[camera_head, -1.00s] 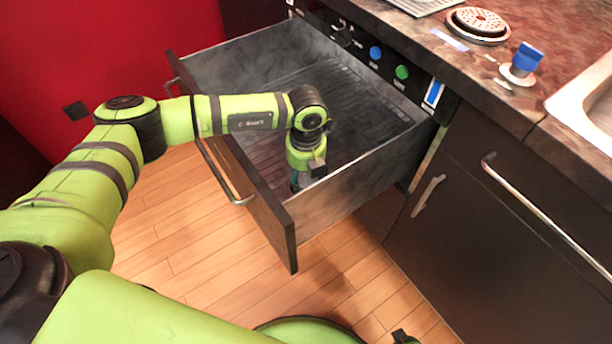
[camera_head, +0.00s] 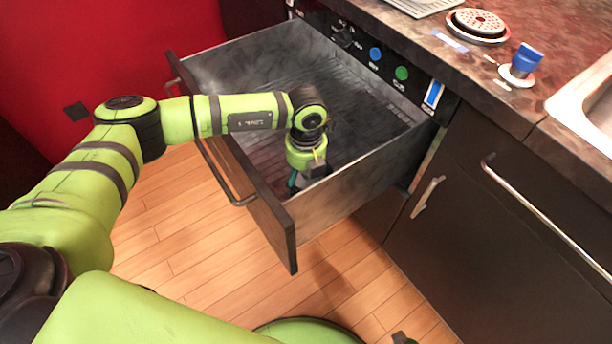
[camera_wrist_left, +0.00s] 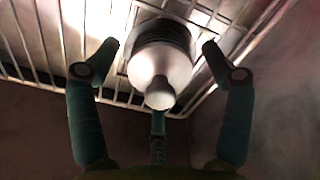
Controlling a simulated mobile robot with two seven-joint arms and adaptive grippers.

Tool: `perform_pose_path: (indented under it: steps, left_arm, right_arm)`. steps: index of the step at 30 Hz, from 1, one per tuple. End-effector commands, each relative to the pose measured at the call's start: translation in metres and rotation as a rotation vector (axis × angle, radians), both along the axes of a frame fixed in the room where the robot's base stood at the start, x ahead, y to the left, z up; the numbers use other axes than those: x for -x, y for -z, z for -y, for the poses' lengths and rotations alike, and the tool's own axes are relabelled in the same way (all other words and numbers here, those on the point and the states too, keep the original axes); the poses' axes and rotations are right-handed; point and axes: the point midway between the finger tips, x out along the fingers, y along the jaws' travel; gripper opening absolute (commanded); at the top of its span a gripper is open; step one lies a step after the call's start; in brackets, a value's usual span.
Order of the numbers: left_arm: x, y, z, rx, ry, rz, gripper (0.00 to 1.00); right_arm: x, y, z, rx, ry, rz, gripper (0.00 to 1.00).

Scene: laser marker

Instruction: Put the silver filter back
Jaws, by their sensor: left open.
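A silver, rounded piece with a dark ridged collar (camera_wrist_left: 160,68), which looks like the silver filter, shows in the left wrist view, in front of a metal rack. My left gripper (camera_wrist_left: 161,46) is open, with one finger on each side of the piece and a third below it. Gaps show between the side fingertips and the piece. In the head view my left gripper (camera_head: 294,182) reaches down inside the open drawer (camera_head: 345,185), near its front right corner. The filter is hidden there by my arm and the drawer wall. My right gripper is not seen.
The counter (camera_head: 480,85) carries a round perforated disc (camera_head: 479,22) and a blue-topped piece on a pale base (camera_head: 522,65). A sink (camera_head: 590,100) is at the right. The drawer's side wall (camera_head: 345,190) stands close to my left gripper.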

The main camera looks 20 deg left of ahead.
Motion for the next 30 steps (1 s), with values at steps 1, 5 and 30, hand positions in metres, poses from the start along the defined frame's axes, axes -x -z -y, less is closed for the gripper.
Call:
perform_pose_path:
  steps: [1,5,30]
  left_arm:
    - [-0.002,-0.011,0.000,0.002,0.000,0.005,0.80]
    - [-0.002,-0.039,0.000,0.003,0.000,0.007,0.80]
    - [-0.001,-0.116,0.000,0.002,-0.001,0.002,0.80]
  right_arm:
    - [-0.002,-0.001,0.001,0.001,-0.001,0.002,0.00]
    - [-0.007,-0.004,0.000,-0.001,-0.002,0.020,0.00]
    - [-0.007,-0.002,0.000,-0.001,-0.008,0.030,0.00]
